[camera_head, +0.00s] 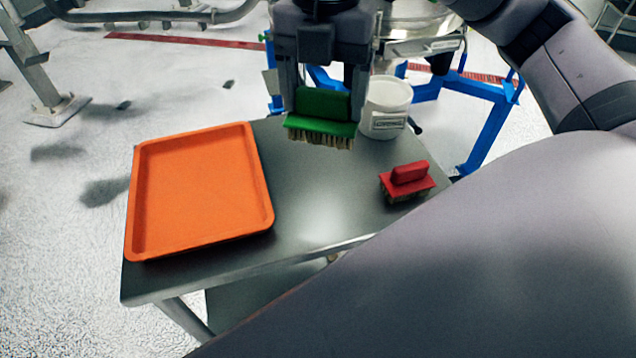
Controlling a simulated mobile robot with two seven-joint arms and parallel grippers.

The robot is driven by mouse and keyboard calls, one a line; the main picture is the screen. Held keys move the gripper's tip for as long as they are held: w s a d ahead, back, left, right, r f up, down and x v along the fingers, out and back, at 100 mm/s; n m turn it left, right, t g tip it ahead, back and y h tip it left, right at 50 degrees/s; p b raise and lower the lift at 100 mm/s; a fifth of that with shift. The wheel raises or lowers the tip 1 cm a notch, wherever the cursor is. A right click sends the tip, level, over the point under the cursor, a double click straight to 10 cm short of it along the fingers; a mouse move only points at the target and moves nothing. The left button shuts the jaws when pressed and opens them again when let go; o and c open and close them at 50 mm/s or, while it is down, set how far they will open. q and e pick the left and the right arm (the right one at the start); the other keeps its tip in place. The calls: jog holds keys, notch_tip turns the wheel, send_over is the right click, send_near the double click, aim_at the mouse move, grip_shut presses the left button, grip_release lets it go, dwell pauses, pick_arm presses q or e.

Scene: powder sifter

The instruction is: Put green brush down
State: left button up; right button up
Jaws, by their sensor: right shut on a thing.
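The green brush (322,112) has a green back and handle and pale bristles that point down. My right gripper (323,92) is shut on its handle and holds it over the far part of the grey metal table (320,210). The brush looks to be above the table top, but its exact height is hard to tell. My left gripper is not in view.
An empty orange tray (200,190) lies on the table's left side. A red brush (408,180) stands on the right, bristles down. A white tub (386,108) stands behind. A blue frame (490,120) is beyond the table. The table's middle is clear.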

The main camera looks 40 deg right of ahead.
jog(key=shift+f+b, duration=0.9)
jog(key=shift+f, duration=7.75)
jog(key=shift+f, duration=0.1)
jog(key=shift+f, duration=0.15)
jog(key=o, duration=0.9)
